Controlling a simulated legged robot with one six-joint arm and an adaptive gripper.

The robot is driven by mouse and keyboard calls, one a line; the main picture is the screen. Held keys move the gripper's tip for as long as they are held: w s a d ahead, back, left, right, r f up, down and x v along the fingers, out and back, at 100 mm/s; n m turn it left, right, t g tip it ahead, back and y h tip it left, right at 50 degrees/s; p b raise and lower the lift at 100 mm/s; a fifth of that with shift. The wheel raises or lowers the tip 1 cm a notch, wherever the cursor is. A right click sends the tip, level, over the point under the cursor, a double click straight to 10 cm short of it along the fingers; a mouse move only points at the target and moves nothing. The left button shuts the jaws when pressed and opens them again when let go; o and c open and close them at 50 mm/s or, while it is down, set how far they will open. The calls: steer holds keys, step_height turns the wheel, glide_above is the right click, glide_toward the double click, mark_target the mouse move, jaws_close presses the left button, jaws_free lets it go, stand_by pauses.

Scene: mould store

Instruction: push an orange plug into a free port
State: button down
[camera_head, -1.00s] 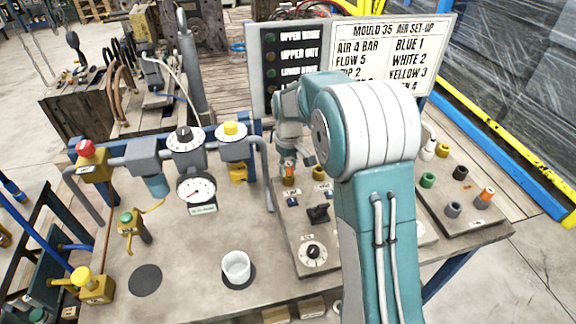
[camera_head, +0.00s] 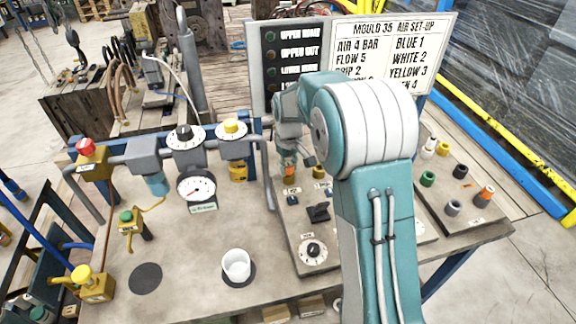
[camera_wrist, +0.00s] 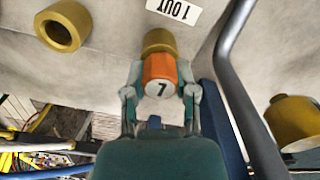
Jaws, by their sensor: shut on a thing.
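In the wrist view my gripper (camera_wrist: 161,92) is shut on an orange plug (camera_wrist: 160,72) with a white end marked 7. The plug lines up with a brass port (camera_wrist: 158,42) beside a "1 OUT" label (camera_wrist: 175,10) and appears to meet it; how deep it sits I cannot tell. A second brass port (camera_wrist: 61,28) at the upper left is empty. In the head view my gripper (camera_head: 287,163) is at the back of the panel, with the plug (camera_head: 289,171) over the port (camera_head: 289,181). The empty port (camera_head: 319,172) is just to its right. My arm hides part of the panel.
A pipe (camera_head: 267,175) runs close to the left of the gripper; it also shows in the wrist view (camera_wrist: 237,85). The sign board (camera_head: 290,62) stands behind. At right, a rack (camera_head: 477,222) holds coloured pieces. A white cup (camera_head: 236,265) stands on the bench.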

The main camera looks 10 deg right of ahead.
mark_target(289, 164)
steer(key=shift+c, duration=1.6)
jaws_free()
steer(key=o, duration=0.3)
steer(key=shift+r, duration=3.75)
